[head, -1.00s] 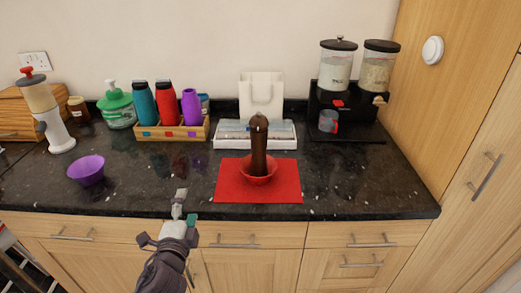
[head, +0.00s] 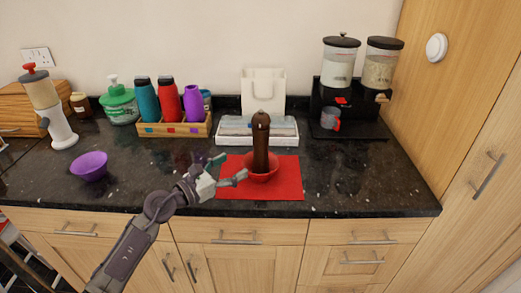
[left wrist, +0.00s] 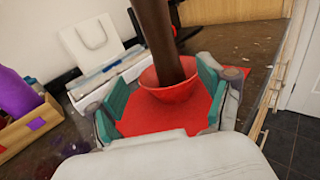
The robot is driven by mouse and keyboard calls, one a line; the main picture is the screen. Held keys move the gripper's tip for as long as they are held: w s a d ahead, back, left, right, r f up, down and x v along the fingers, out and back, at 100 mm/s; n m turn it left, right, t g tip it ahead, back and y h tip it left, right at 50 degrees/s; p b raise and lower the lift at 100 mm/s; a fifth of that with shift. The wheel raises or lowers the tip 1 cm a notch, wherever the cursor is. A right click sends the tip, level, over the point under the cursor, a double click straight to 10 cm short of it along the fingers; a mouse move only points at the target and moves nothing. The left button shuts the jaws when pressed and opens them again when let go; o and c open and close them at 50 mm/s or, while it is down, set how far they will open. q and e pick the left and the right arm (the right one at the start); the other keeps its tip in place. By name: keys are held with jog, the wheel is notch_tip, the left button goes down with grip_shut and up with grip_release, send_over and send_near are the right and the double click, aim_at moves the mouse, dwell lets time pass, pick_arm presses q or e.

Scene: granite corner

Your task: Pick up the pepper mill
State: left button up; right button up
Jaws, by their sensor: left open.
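The pepper mill (head: 261,142) is tall and dark brown and stands upright in a red bowl (head: 262,176) on a red mat (head: 288,190). In the left wrist view the mill (left wrist: 159,40) rises from the red bowl (left wrist: 172,90), straight ahead between the fingers, its top out of the picture. My left gripper (head: 231,169) is open and empty, just left of the bowl and mill in the head view. In the left wrist view its two green-padded fingers (left wrist: 162,98) are spread wide. My right gripper is not in view.
Behind the mat are a white tray (head: 284,141) and a white bag-shaped holder (head: 263,88). A wooden crate (head: 174,130) with bottles stands left of them, a purple bowl (head: 89,166) farther left. A dispenser (head: 350,95) stands at right. The counter right of the mat is clear.

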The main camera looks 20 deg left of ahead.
aim_at(255, 155)
pick_arm(q)
jog(key=x, duration=0.5)
jog(key=shift+d+p+x, duration=0.2)
jog(key=shift+p+x, duration=0.55)
jog(key=shift+x, duration=2.1)
jog(key=shift+s+f, duration=0.15)
jog(key=shift+c, duration=0.5)
jog(key=c, duration=1.4)
